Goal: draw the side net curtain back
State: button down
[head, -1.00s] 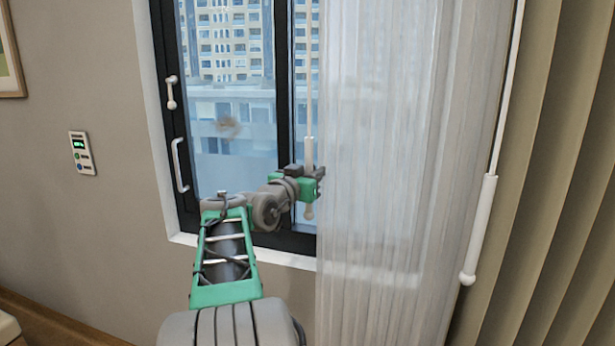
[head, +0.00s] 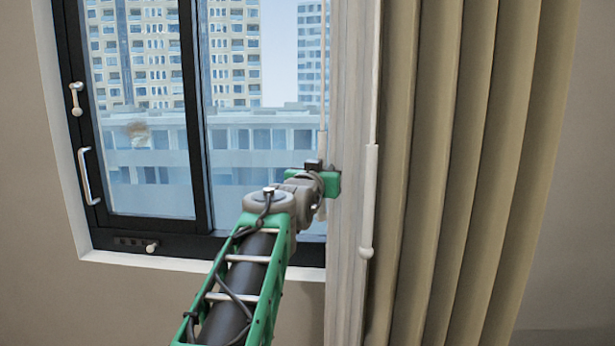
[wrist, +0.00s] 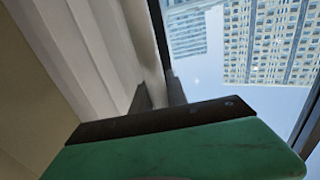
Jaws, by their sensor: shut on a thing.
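The net curtain (head: 345,90) is gathered into a narrow, folded band at the right side of the window. A pale draw wand (head: 322,145) hangs along its left edge. My gripper (head: 328,184) is at the wand's handle, shut on it, in front of the curtain's left edge. The gripper hides the middle of the handle; its lower end shows just below. In the wrist view, the two dark fingertips (wrist: 160,92) are close together beside the pale curtain folds (wrist: 75,45); the wand between them is not clearly visible.
A heavy beige curtain (head: 480,150) hangs right of the net, with a second white wand (head: 369,200) in front. The dark-framed window (head: 190,110) is uncovered to the left, with a handle (head: 88,175) on its frame. Its sill (head: 200,262) runs below.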

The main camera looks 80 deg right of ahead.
jog(key=shift+s, duration=0.25)
jog(key=c, duration=1.3)
grip_release()
jog(key=shift+s+d, duration=0.1)
jog(key=shift+s, duration=0.1)
jog(key=shift+w, duration=0.1)
jog(key=a+b, duration=0.1)
jog(key=a, duration=0.7)
jog(key=shift+w, duration=0.15)
